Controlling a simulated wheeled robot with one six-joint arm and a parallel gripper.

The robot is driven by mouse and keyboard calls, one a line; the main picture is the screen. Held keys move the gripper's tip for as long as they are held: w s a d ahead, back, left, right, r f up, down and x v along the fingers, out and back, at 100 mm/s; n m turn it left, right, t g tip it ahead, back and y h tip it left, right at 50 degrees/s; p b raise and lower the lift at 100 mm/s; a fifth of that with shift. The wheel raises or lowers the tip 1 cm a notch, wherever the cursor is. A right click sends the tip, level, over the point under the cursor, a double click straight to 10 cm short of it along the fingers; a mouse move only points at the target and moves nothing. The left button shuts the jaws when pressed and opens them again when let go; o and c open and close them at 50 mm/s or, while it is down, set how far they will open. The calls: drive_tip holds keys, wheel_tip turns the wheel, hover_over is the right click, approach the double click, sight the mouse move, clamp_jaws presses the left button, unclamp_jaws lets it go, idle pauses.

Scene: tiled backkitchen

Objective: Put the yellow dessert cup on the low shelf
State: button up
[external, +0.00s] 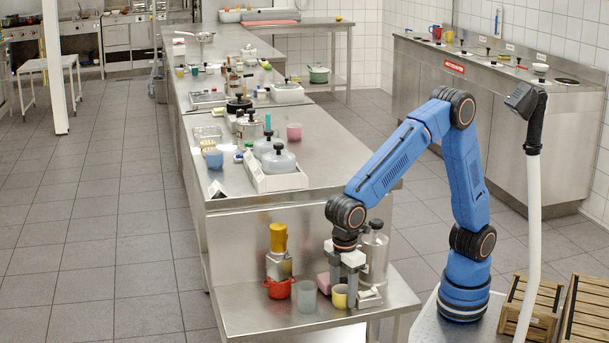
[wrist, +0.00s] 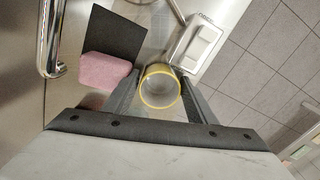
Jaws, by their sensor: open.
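The yellow dessert cup (external: 340,296) stands upright on the low steel shelf (external: 240,315), near its front edge. My gripper (external: 346,288) points straight down over the cup, with one finger in front of its right side. In the wrist view, the cup's round yellow rim (wrist: 160,104) shows between the two spread fingers of my gripper (wrist: 160,88). The jaws are open, one finger on each side of the cup. Whether either finger touches it is hard to tell.
A grey cup (external: 307,297) stands just left of the yellow cup, with a red pot (external: 278,288) farther left. A pink block (external: 323,283) lies behind; it also shows in the wrist view (wrist: 106,69). The shelf's left end is clear.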

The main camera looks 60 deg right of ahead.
wheel_tip(320, 180, up, 12)
idle(0.5)
idle(0.4)
